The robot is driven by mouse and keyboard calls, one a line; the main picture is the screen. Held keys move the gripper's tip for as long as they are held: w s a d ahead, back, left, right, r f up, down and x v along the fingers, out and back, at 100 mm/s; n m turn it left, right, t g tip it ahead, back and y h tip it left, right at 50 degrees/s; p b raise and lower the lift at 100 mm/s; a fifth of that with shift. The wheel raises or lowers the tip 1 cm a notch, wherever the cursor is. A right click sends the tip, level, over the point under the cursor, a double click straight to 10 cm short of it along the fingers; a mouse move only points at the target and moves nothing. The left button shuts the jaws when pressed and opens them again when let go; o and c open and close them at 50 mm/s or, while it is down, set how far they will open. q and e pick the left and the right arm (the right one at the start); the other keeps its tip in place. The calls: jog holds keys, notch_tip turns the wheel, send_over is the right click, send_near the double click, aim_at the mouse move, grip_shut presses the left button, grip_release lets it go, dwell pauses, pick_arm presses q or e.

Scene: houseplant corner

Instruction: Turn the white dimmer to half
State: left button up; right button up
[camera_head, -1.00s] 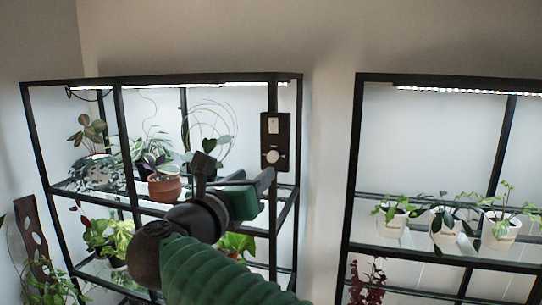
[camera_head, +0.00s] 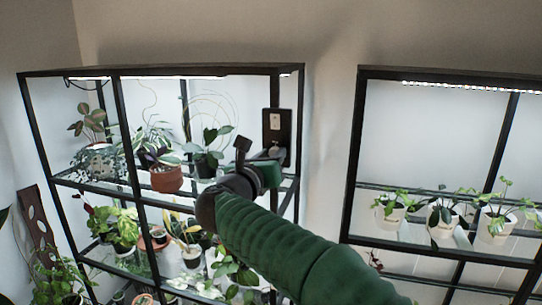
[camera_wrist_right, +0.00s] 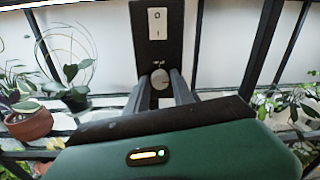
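The white dimmer knob (camera_wrist_right: 160,79) is on the lower part of a dark upright panel (camera_wrist_right: 157,30), below a white switch plate (camera_wrist_right: 157,22). In the head view the panel (camera_head: 277,125) hangs on the right post of the left shelf, and my right gripper partly covers the knob. My right gripper (camera_wrist_right: 160,86) points at the panel with its two grey fingers apart, one on each side of the knob. I cannot tell whether either finger touches it. How far the knob is turned is not clear. My left gripper is not in view.
The left black-framed shelf (camera_head: 210,70) holds several potted plants, including a terracotta pot (camera_head: 166,180) left of my gripper. A second shelf (camera_head: 352,160) with white pots stands at the right. Bare wall lies between the shelves.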

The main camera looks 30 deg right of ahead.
jog(key=shift+a, duration=0.1)
grip_shut()
